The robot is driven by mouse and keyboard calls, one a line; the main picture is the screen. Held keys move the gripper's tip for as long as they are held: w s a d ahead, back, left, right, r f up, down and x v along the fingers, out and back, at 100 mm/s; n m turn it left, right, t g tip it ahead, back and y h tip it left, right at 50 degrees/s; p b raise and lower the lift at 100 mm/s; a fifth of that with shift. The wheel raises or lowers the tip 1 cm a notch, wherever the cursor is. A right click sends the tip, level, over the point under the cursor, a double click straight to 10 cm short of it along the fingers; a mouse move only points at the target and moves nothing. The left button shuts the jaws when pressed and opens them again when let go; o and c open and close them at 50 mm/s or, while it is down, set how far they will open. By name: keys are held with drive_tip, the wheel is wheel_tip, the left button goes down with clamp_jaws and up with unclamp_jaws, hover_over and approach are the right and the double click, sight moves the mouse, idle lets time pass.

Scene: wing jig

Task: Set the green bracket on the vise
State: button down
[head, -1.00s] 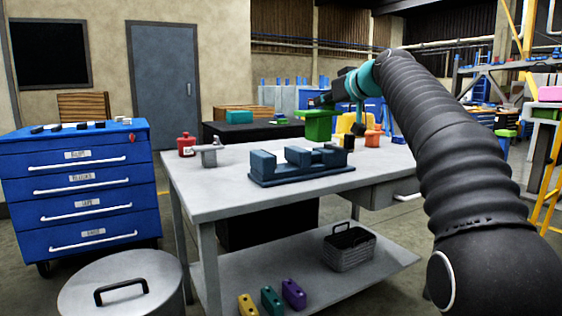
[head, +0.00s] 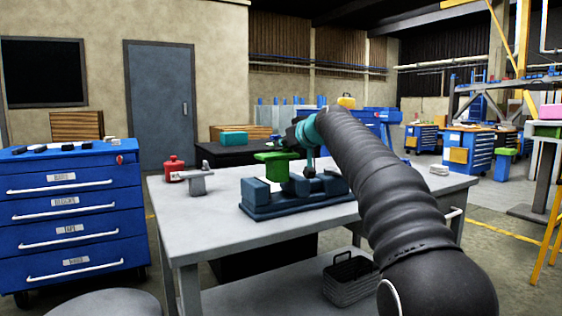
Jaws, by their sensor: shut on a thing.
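The green bracket (head: 276,160) is upright over the blue-grey vise (head: 262,211), with its wide top above the jaws. Its lower part reaches down between the left jaw block and the middle block. I cannot tell whether it touches the vise. The vise lies on the grey workbench (head: 205,217). My gripper (head: 291,153) is shut on the bracket from its right side. The fingertips are partly hidden behind the bracket, and my arm covers the table beyond the vise's right end.
A red canister (head: 173,170) and a small grey clamp-like tool (head: 196,183) stand left of the vise. A blue drawer cabinet (head: 70,220) stands left of the bench. A dark basket (head: 348,283) is on the lower shelf. The bench front left is clear.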

sight(292, 156)
drive_tip(key=shift+w+a+f, duration=0.15)
drive_tip(key=shift+a+f, duration=0.15)
drive_tip(key=shift+a, duration=0.05)
drive_tip(key=shift+f+b, duration=0.85)
drive_tip(key=shift+f, duration=1.05)
drive_tip(key=shift+f, duration=0.1)
drive_tip(key=c, duration=1.2)
unclamp_jaws()
drive_tip(key=shift+f, duration=0.1)
drive_tip(key=shift+c, duration=0.2)
drive_tip(key=shift+r, duration=0.25)
drive_tip(key=b+v, duration=0.2)
drive_tip(key=v, duration=0.9)
drive_tip(key=shift+s+d+r, duration=0.1)
drive_tip(key=shift+s+d, duration=0.2)
drive_tip(key=shift+s, duration=0.05)
